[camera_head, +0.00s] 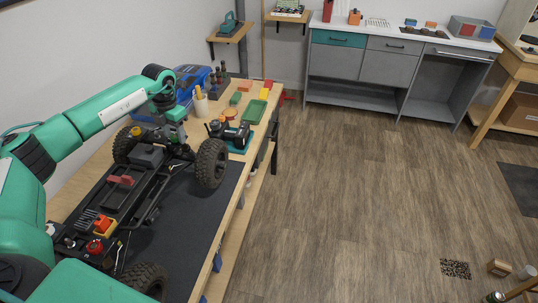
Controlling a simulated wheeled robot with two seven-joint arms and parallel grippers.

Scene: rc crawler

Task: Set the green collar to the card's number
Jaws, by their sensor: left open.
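The RC crawler (127,193) stands without its body on the dark mat (200,207) on the workbench, its big black tyres showing. My left gripper (172,133) is open at the crawler's far end, pointing down close to the chassis beside the far right wheel (211,163). I cannot tell whether it touches anything. The green collar cannot be made out; the gripper and chassis parts cover that area. No card with a readable number can be made out. My right gripper is not in view.
A blue body shell (190,82), a pencil cup (200,103), a green tray (254,111) and a dark device on a teal base (232,134) crowd the bench's far end. A grey cabinet (388,68) stands by the back wall. The wood floor (350,200) right of the bench is mostly clear.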

